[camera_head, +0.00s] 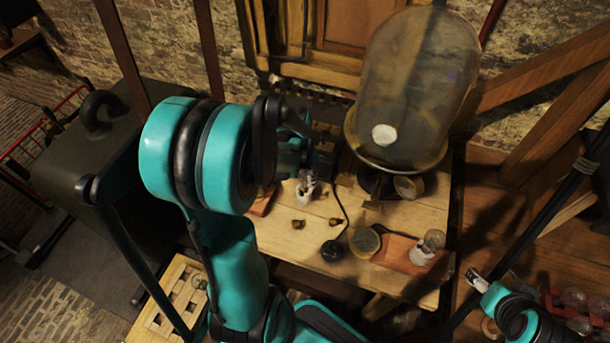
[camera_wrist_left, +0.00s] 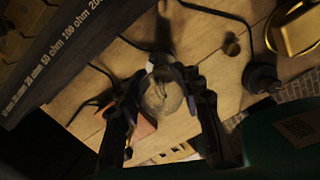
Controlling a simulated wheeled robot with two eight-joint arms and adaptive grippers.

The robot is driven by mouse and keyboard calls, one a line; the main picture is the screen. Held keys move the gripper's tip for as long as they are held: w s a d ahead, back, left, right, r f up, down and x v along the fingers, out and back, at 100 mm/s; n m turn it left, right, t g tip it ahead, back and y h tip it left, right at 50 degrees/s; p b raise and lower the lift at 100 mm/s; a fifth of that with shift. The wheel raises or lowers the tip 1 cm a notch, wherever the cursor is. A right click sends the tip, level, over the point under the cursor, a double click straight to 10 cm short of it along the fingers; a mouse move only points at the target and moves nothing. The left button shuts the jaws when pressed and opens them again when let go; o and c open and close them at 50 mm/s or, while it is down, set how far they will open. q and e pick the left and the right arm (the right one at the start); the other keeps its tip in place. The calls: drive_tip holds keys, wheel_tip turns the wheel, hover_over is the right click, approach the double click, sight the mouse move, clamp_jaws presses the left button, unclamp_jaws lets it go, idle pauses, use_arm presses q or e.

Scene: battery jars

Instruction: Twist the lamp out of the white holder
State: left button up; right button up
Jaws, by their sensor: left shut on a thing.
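The lamp, a clear glass bulb (camera_wrist_left: 160,98), sits between the fingers of my left gripper (camera_wrist_left: 163,84) in the left wrist view. The gripper is shut on the glass. The white holder (camera_wrist_left: 157,66) shows just beyond the bulb. In the head view, my left gripper (camera_head: 309,174) is at the back left of the bench, at a small white holder (camera_head: 304,191). Whether the lamp is still seated in the holder is hard to tell. My right gripper (camera_head: 476,281) is at the lower right, small and unclear, away from the bench.
A second bulb (camera_head: 434,239) in a white holder (camera_head: 421,256) stands on a reddish board at the bench's right. A large glass jar (camera_head: 415,85) stands behind. Small brass pieces (camera_head: 298,224), a black knob (camera_head: 333,250) and a round disc (camera_head: 364,241) lie in front.

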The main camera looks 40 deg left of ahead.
use_arm(q)
drive_tip(key=shift+r+p, duration=1.9)
drive_tip(key=shift+r, duration=0.65)
drive_tip(key=shift+f, duration=0.1)
